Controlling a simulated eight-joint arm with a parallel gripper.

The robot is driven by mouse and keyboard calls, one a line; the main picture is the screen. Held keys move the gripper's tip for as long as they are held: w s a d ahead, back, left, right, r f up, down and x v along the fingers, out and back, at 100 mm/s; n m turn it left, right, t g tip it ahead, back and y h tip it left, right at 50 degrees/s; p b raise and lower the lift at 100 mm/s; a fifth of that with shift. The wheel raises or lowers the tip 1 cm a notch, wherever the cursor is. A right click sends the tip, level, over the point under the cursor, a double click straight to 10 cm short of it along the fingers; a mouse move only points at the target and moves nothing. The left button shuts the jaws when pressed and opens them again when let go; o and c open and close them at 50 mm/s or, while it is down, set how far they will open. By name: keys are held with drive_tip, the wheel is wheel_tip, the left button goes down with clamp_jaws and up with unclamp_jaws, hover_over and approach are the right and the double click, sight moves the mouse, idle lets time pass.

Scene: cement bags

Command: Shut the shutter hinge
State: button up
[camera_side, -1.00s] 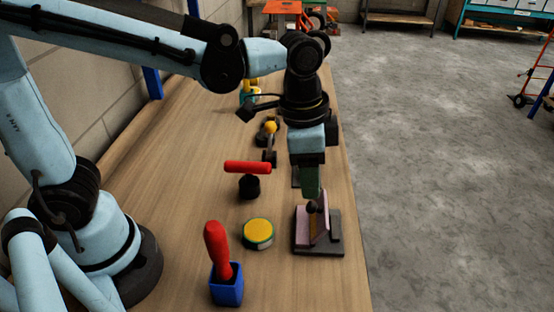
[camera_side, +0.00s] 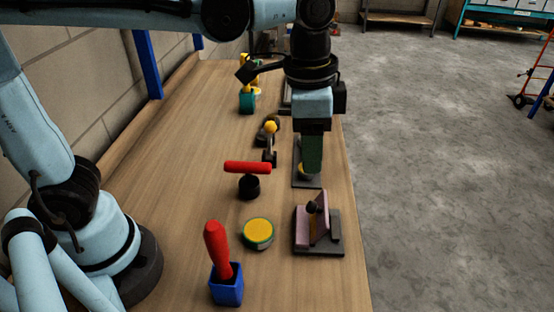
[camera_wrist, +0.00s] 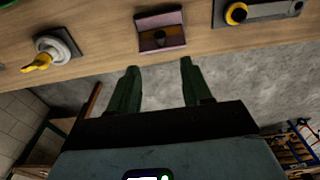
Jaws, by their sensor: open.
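The shutter hinge appears to be the pink and brown piece (camera_side: 319,222) on a dark base plate (camera_side: 318,251) near the bench's right edge. Its brown leaf stands up at a tilt beside a pink block, with a dark knob near its top. In the wrist view the hinge (camera_wrist: 160,31) sits at the top centre, beyond the fingertips. My gripper (camera_side: 312,170) hangs above the bench behind the hinge, apart from it. In the wrist view its two green fingers (camera_wrist: 158,77) are spread with nothing between them.
A red-topped T-handle (camera_side: 248,168), a yellow-topped round tin (camera_side: 258,233) and a blue cup with a red handle (camera_side: 227,290) stand left of the hinge. A yellow-knobbed lever (camera_side: 270,128) stands further back. Bare bench lies in front of the hinge.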

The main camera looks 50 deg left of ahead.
sight(312, 203)
drive_tip(key=shift+g+y, duration=0.3)
drive_tip(key=shift+y, duration=0.1)
drive_tip(key=f, duration=1.2)
drive_tip(key=shift+w+d+f, duration=0.1)
drive_tip(key=shift+w+d, duration=0.25)
drive_tip(key=shift+d, duration=0.05)
clamp_jaws()
drive_tip(key=shift+w+d+f+g+y, duration=0.1)
drive_tip(key=shift+w+d+g+y, duration=0.4)
drive_tip(key=shift+g+y, duration=0.3)
drive_tip(key=shift+w+d+g+y, duration=0.45)
drive_tip(key=shift+w+g+y, duration=0.05)
drive_tip(key=shift+g+y, duration=0.3)
drive_tip(key=shift+s+a, duration=0.1)
